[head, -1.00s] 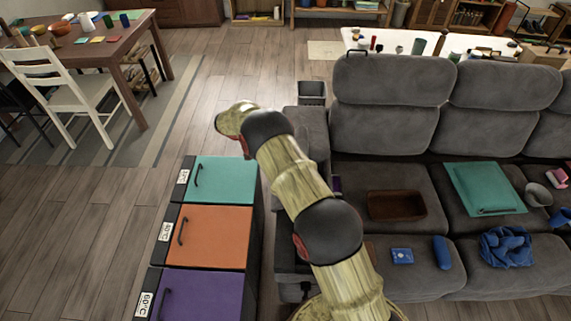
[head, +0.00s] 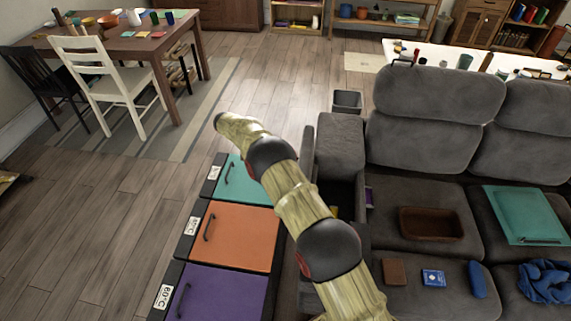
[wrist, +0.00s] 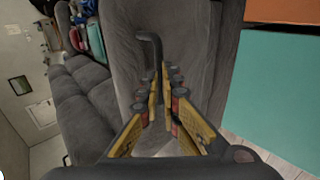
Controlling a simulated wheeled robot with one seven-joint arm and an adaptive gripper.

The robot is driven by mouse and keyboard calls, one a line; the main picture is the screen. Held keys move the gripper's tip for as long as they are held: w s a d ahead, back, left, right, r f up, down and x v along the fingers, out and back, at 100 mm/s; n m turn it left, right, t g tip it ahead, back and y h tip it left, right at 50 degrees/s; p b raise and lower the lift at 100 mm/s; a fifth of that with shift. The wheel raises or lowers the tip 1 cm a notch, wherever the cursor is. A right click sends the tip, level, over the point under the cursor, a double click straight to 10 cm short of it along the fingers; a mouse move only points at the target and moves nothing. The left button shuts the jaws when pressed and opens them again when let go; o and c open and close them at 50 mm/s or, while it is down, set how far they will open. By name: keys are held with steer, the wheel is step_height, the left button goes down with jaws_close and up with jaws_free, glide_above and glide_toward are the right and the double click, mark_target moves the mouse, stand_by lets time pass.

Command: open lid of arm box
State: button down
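The arm box is the grey sofa armrest (head: 340,148) left of the seats in the head view. In the wrist view its grey padded surface (wrist: 195,50) fills the middle. A dark bent handle (wrist: 151,45) stands out from that surface. My gripper (wrist: 163,85) has its yellow fingers a little apart, with the handle's lower end at or between the tips. I cannot tell whether they touch it. In the head view my arm hides most of the gripper and the armrest's near part, so the lid's position is unclear.
Teal, orange and purple bins (head: 232,240) stand left of the armrest. The seats hold a brown tray (head: 402,232), a brown block (head: 395,271), a blue box (head: 433,277) and a teal folder (head: 495,215). A grey bin (head: 347,101) stands behind.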

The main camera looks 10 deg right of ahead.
steer(key=shift+s+d+f, duration=0.15)
steer(key=shift+s+f, duration=0.1)
steer(key=shift+f, duration=0.25)
steer(key=shift+s+d+f, duration=0.15)
steer(key=shift+s+f, duration=0.05)
steer(key=shift+f, duration=0.3)
steer(key=c, duration=1.9)
jaws_free()
steer(key=shift+d, duration=0.1)
steer(key=shift+w+d+v, duration=0.15)
steer(key=shift+v, duration=3.15)
steer(key=shift+w+d+v, duration=0.1)
steer(key=shift+w+v, duration=0.05)
steer(key=shift+v, duration=3.1)
steer(key=shift+r, duration=0.15)
steer(key=shift+w, duration=0.1)
